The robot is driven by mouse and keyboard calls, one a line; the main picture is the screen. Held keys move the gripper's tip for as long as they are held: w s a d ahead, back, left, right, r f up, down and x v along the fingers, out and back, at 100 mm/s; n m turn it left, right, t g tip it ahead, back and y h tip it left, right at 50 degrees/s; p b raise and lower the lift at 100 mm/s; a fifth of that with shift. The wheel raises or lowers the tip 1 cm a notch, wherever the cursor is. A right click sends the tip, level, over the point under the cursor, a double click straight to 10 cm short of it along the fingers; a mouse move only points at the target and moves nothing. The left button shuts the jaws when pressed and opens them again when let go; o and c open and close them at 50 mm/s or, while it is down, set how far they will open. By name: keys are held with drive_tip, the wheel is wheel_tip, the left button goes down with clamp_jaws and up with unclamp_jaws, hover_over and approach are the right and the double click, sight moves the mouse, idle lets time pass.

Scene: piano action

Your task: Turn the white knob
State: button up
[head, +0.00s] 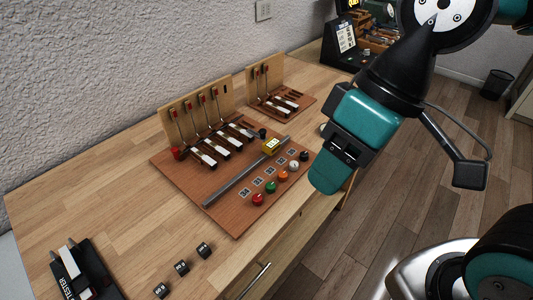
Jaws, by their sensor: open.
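The white knob (294,166) stands on the near right edge of the brown board (225,205), in a row of coloured knobs. It is small and upright, between an orange knob (283,176) and a black knob (305,156). My gripper (326,180) is just right of the row in the picture, apart from the white knob and seemingly above the table edge. Its teal finger end points down. The gap between the fingers is hard to see from here, and nothing shows held in it.
A green knob (270,187) and a red knob (257,198) continue the row. Hammer models (205,130) stand at the back. Small black blocks (182,267) lie on clear wood at front.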

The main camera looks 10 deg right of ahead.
drive_tip(key=w+d+f+m+h+p, duration=0.25)
drive_tip(key=w+m, duration=0.55)
drive_tip(key=w, duration=0.7)
drive_tip(key=m+h, duration=0.2)
drive_tip(key=m, duration=0.7)
approach(294, 163)
wheel_tip(294, 163, down, 9)
drive_tip(key=p, duration=0.3)
drive_tip(key=shift+d+f+p, duration=0.15)
drive_tip(key=shift+f+p, duration=0.05)
drive_tip(key=shift+p, duration=0.15)
drive_tip(key=c, duration=0.9)
